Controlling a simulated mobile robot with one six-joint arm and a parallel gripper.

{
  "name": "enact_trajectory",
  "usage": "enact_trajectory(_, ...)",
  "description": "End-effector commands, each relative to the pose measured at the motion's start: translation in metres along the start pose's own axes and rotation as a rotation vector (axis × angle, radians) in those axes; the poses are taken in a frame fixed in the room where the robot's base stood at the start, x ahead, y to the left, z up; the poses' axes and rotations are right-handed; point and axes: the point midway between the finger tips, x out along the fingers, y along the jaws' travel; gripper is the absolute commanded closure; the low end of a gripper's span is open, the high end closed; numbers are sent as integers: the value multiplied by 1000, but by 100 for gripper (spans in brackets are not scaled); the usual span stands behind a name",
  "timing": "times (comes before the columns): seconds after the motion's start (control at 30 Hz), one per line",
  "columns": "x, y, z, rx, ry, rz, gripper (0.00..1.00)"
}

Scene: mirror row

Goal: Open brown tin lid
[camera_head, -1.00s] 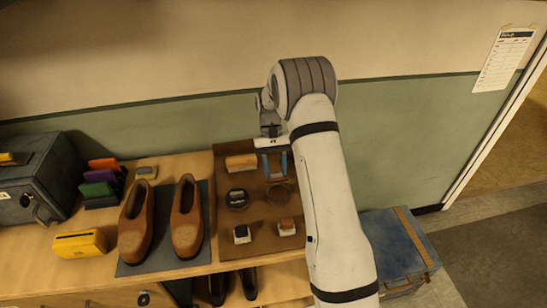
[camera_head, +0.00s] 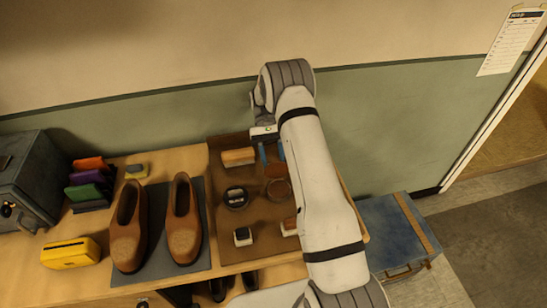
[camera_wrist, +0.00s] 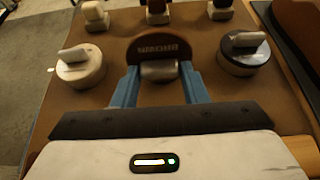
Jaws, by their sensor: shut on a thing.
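In the wrist view, my gripper (camera_wrist: 157,86) has its two blue fingers on either side of a short grey cylindrical grip (camera_wrist: 159,71). A dark brown round lid (camera_wrist: 160,49) lettered BROWN stands just beyond the grip and looks tilted up. I cannot tell from this view whether it is clear of its tin. In the head view, my gripper (camera_head: 271,152) is at the back of the brown mat, its fingers partly hidden by my arm. The brown tin (camera_head: 278,190) shows as a round shape in front of the fingers.
A black tin (camera_wrist: 243,54) and a pale tin (camera_wrist: 81,67) flank the brown one, both with knobs on top. Several small daubers (camera_wrist: 157,12) stand beyond. A wooden brush (camera_head: 238,157) lies left of my gripper. Brown shoes (camera_head: 182,220) stand farther left.

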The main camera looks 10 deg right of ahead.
Motion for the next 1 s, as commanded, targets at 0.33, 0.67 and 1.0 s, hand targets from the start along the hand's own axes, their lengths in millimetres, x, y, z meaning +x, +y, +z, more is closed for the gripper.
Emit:
enact_trajectory(0.33,-1,-4,-1,-2,2,17,100)
enact_trajectory(0.67,0,-6,0,-4,-1,19,38)
enact_trajectory(1.0,-3,-6,5,-5,0,18,38)
